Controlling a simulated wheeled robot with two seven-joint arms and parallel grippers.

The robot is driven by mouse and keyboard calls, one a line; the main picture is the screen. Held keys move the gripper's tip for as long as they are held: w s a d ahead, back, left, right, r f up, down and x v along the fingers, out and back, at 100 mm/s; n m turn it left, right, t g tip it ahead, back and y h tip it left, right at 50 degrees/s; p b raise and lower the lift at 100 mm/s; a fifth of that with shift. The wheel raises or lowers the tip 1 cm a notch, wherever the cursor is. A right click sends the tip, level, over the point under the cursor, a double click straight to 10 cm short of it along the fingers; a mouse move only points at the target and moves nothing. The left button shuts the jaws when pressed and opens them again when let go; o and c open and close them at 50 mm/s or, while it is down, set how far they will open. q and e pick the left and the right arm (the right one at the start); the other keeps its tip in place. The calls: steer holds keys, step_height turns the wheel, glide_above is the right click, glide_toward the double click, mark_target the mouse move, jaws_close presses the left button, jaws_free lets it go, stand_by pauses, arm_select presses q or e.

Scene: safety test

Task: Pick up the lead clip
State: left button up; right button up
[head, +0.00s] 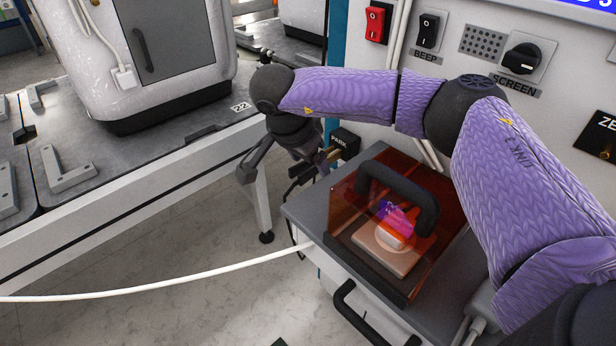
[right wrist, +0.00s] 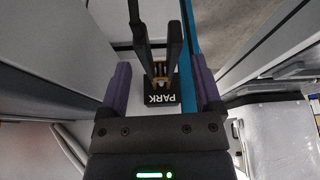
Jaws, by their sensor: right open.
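The lead clip (head: 303,170) is a small dark clip with brass-coloured parts, beside the black PARK block (head: 345,142) on the machine's side. In the right wrist view its brass part (right wrist: 160,72) shows right at the PARK block (right wrist: 161,94). My right gripper (head: 283,167) is open, with its fingers pointing down around the clip's area. I see no firm contact, and the arm partly covers the spot. My left gripper is in neither view.
An orange see-through cover (head: 345,215) with a black handle stands on a grey shelf, just in front of the clip. A white cable (head: 150,288) runs across the lower left. A panel with a red switch (head: 375,22) rises behind. A grey workbench (head: 150,160) stands left.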

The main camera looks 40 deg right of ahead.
steer(key=shift+d+f, duration=0.1)
steer(key=shift+f, duration=0.15)
steer(key=shift+c, duration=0.6)
jaws_close()
steer(key=shift+r+p, duration=0.2)
steer(key=shift+p, duration=0.15)
arm_select(q)
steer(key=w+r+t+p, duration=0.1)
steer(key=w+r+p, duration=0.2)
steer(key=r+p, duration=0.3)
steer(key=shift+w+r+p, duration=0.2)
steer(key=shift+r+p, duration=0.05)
steer(key=shift+p, duration=0.55)
arm_select(e)
steer(key=v, duration=1)
steer(key=shift+w+a+r, duration=0.2)
steer(key=shift+a, duration=0.15)
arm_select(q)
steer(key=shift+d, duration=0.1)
